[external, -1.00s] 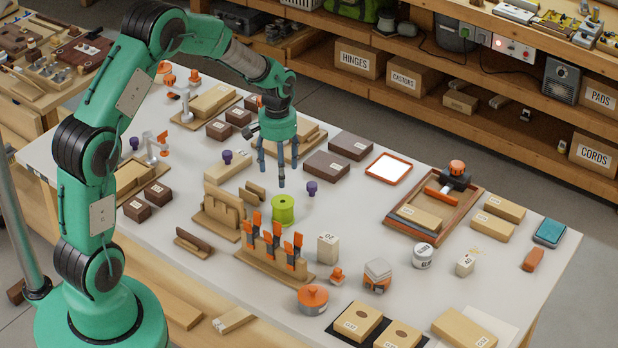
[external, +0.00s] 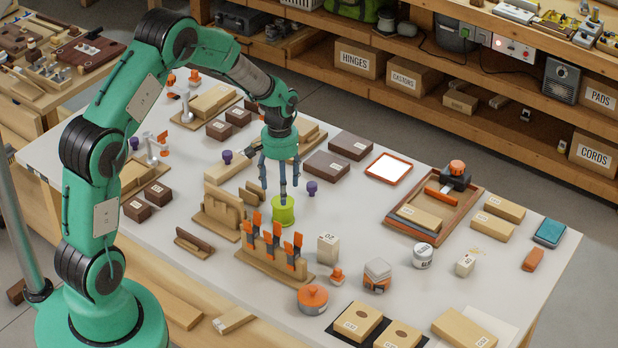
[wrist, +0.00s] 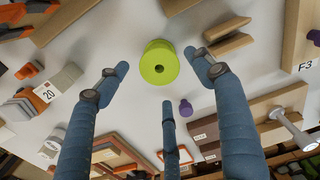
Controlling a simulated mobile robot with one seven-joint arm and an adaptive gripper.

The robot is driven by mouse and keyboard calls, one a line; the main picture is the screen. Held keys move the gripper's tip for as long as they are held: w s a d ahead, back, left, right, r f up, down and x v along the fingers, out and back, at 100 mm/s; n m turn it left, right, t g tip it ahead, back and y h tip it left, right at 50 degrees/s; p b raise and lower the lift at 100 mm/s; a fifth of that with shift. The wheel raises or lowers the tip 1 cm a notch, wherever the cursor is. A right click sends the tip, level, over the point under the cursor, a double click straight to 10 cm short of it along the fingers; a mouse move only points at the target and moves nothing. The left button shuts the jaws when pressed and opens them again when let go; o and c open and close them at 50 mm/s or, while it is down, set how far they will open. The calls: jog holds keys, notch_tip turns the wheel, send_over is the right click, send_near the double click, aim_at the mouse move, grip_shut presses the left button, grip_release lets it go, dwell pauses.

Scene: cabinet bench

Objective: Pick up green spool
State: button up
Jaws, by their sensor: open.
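The green spool (external: 284,210) stands upright on the light table top, in the middle of the external view. In the wrist view the spool (wrist: 159,64) shows from above, with a dark hole at its centre. My gripper (external: 279,190) is open just above the spool, pointing down, its blue-grey fingers spread. In the wrist view my gripper (wrist: 160,88) shows three fingers, two beside the spool and one below it in the picture. No finger visibly touches the spool, and nothing is held.
A wooden rack (external: 221,217) stands left of the spool. A stand with orange clamps (external: 272,252) is close in front. A purple knob (external: 311,188) is just right of my gripper. A block marked 20 (external: 327,247) stands front right. Clear table lies to the spool's right.

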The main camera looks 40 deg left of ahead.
aim_at(283, 211)
jog(key=shift+f+b, duration=0.3)
jog(key=shift+f, duration=1.8)
jog(key=shift+d+f+b, duration=0.15)
jog(key=shift+f+b, duration=0.65)
jog(key=shift+f, duration=1.8)
jog(key=shift+c, duration=0.3)
jog(key=c, duration=1.1)
